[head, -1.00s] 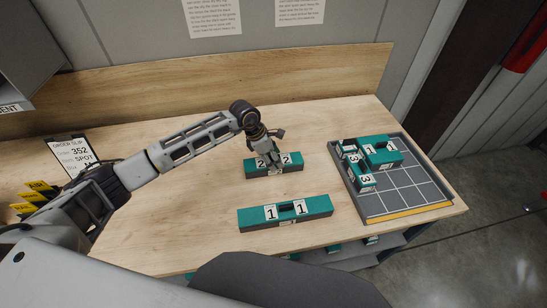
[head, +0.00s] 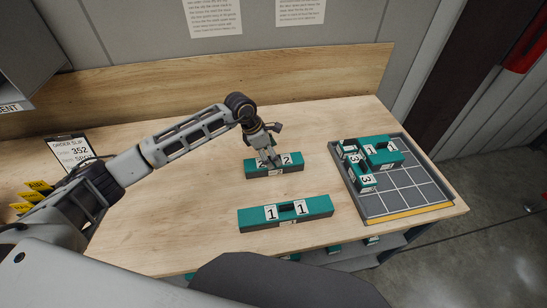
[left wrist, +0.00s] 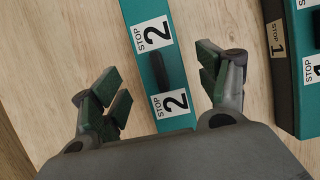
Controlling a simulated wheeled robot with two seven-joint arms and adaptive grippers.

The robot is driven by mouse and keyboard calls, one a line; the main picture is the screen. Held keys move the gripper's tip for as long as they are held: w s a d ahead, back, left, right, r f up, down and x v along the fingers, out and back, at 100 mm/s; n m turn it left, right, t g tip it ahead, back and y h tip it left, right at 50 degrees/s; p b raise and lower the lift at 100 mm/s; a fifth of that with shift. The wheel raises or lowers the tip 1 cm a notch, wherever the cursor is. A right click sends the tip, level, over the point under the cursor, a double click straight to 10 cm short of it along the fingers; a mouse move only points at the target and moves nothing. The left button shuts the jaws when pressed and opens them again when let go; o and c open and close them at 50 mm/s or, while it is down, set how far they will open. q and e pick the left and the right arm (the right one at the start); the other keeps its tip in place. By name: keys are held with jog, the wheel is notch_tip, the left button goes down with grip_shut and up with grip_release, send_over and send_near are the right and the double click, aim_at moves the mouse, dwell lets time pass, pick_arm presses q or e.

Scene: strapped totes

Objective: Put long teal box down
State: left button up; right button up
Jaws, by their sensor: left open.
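A long teal box labelled 2 (head: 290,166) rests flat on the wooden table, in the middle. It has a dark handle across its top between two white STOP 2 labels, and shows in the left wrist view (left wrist: 152,60). My left gripper (head: 270,161) is over this box. In the left wrist view its open fingers (left wrist: 160,82) are on either side of the box, apart from it. A second long teal box labelled 1 (head: 285,211) lies nearer the front edge; part of it shows at the right in the left wrist view (left wrist: 287,70). My right gripper is not in view.
A grey gridded tray (head: 405,196) at the right holds teal boxes labelled 1 and 3 at its back left; its front right is empty. An order slip (head: 72,150) and yellow tags (head: 35,195) are at the left. A wooden backboard (head: 200,85) closes the rear.

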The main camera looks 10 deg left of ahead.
pick_arm(q)
jog(key=b+v, duration=0.1)
jog(key=v, duration=0.8)
jog(key=shift+b, duration=0.4)
jog(key=shift+a+r, duration=0.1)
jog(key=shift+r, duration=0.05)
